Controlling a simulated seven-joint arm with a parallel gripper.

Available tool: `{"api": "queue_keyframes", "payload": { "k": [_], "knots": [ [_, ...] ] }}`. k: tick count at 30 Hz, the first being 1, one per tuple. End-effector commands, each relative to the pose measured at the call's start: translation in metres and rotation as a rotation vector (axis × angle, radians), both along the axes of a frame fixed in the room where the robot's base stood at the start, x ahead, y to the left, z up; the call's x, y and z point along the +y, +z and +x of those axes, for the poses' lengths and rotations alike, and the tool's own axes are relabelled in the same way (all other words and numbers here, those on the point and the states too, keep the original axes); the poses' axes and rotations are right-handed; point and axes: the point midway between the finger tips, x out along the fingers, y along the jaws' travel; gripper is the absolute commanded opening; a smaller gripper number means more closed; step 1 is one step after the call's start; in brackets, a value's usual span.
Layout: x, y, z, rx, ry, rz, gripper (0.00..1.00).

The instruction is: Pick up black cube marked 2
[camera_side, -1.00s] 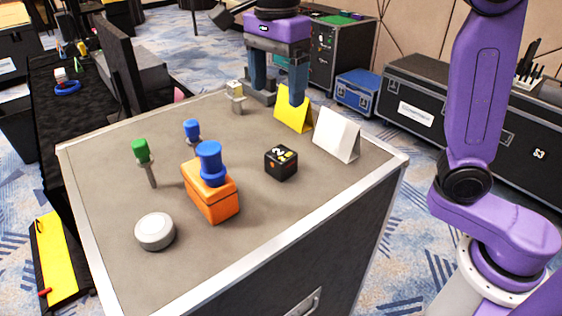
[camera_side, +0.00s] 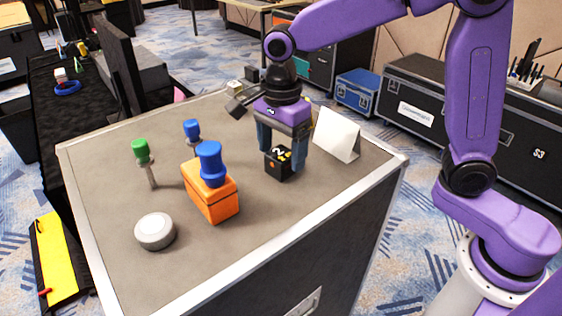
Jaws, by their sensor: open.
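The black cube marked 2 (camera_side: 278,166) sits on the grey top of the case table (camera_side: 250,215), right of the orange box. It has white and yellow marks. My gripper (camera_side: 281,158) points down over the cube with its jaws open. One finger is at the cube's left side and the other at its right side. The fingers hide part of the cube's edges. I cannot tell whether either finger touches it.
An orange box (camera_side: 212,201) with a blue top piece (camera_side: 210,165) stands left of the cube. A white folded card (camera_side: 337,135) stands close on the right. A green-topped peg (camera_side: 144,155), a blue peg (camera_side: 192,131) and a white round puck (camera_side: 155,231) are farther left.

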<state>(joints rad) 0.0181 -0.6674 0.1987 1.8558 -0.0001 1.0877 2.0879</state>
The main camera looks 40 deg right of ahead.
Motion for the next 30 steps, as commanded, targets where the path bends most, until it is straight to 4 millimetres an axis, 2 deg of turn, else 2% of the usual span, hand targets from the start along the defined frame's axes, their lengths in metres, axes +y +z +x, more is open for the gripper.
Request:
{"api": "queue_keyframes", "payload": {
  "k": [4, 12, 13, 18, 30],
  "knots": [
    [0.0, -0.016, 0.0, 0.002, 0.0, -0.001, 0.81],
    [0.001, -0.019, 0.0, -0.001, 0.0, 0.001, 0.81],
    [0.001, -0.019, 0.0, -0.001, 0.0, 0.0, 0.78],
    [0.001, -0.019, 0.0, -0.001, 0.0, 0.0, 0.24],
    [0.001, -0.015, 0.0, -0.002, 0.0, 0.001, 0.24]
  ]
}}
